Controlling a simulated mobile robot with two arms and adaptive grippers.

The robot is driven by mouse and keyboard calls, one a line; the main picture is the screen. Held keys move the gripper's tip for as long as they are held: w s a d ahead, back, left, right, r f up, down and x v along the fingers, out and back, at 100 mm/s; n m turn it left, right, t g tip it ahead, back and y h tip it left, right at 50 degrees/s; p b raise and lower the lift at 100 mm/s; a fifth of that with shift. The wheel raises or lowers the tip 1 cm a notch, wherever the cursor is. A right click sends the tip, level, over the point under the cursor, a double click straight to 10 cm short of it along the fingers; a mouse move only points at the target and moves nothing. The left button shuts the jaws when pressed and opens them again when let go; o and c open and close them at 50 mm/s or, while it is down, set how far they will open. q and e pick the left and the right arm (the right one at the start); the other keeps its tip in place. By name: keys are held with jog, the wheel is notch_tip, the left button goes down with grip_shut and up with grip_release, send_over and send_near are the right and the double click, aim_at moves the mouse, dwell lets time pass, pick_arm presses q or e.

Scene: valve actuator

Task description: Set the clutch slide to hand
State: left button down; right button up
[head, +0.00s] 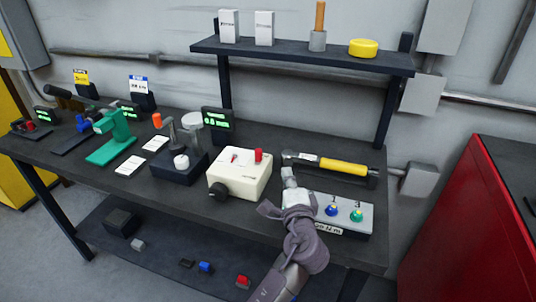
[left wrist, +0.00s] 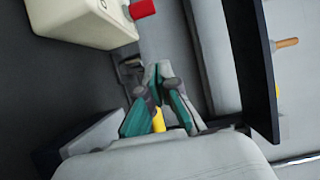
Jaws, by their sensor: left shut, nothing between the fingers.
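A cream box (head: 240,174) stands on the bench with a black knob (head: 219,191) on its front. A red upright piece (head: 258,156) and a small red mark (head: 235,156) show on its top. I cannot tell for sure which part is the clutch slide. In the left wrist view the cream box (left wrist: 85,22) and the red piece (left wrist: 142,9) are at the top left, partly cut off. My left gripper (head: 288,172) is just right of the box, apart from it. Its fingertips (left wrist: 158,72) are together and empty. My right gripper is not in view.
A yellow-handled tool (head: 342,165) lies behind my left gripper. A grey panel with blue and green knobs (head: 350,216) is to its right. A green stand (head: 112,135) and a dark block with a white knob (head: 179,167) are left of the box. A shelf (head: 300,55) hangs above.

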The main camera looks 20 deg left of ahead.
aim_at(258, 156)
pick_arm(q)
jog(key=p+x, duration=0.2)
jog(key=x, duration=0.9)
jog(key=s+a+p, duration=0.1)
jog(key=s+a, duration=0.1)
jog(key=s, duration=0.1)
jog(key=shift+s+a+p, duration=0.2)
jog(key=shift+a+p, duration=0.1)
jog(key=shift+p, duration=0.05)
jog(key=shift+f, duration=0.1)
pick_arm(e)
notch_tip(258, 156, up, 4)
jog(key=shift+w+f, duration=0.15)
pick_arm(q)
jog(key=shift+w, duration=0.1)
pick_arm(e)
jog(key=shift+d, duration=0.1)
